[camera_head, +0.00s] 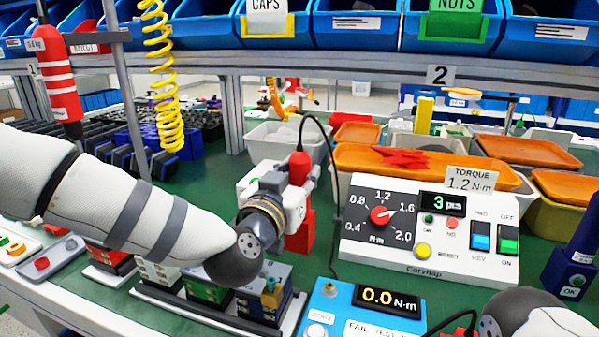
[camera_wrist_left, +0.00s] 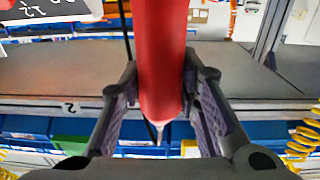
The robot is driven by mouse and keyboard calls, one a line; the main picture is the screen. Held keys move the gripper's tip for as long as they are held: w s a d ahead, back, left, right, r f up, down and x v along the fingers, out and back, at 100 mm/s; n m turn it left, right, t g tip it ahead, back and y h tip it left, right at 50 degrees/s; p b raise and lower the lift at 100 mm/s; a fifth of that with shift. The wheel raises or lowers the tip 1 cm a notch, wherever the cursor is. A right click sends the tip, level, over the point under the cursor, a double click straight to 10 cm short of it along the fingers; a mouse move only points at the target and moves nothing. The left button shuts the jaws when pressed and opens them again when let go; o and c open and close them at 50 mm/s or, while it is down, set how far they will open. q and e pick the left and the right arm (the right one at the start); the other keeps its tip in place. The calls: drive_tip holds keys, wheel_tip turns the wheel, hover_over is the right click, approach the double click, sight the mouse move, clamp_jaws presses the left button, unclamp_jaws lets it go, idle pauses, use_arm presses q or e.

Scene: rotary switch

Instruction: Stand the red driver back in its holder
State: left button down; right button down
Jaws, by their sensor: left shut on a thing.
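The red driver (camera_head: 299,166) is upright in my left gripper (camera_head: 290,198) in the head view, with a black cord rising from its top. In the left wrist view, the red driver (camera_wrist_left: 163,60) runs between the two dark fingers of my left gripper (camera_wrist_left: 160,110), which is shut on it. A red block (camera_head: 300,233) shows just below and behind the gripper; it looks like the holder, but is partly covered. I cannot tell whether the driver touches it. My right arm shows only at the lower right edge; its gripper is out of view.
A white torque box (camera_head: 392,262) with a red-pointer dial stands to the right. A blue tester (camera_head: 340,303) reads 0.0 N·m in front. Grey and orange bins (camera_head: 430,160) stand behind. A dark blue stand (camera_head: 568,275) is at the right. Green mat shows between them.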

use_arm(q)
drive_tip(key=c, duration=1.1)
unclamp_jaws()
drive_tip(key=shift+f, duration=0.1)
wheel_tip(320, 180, up, 10)
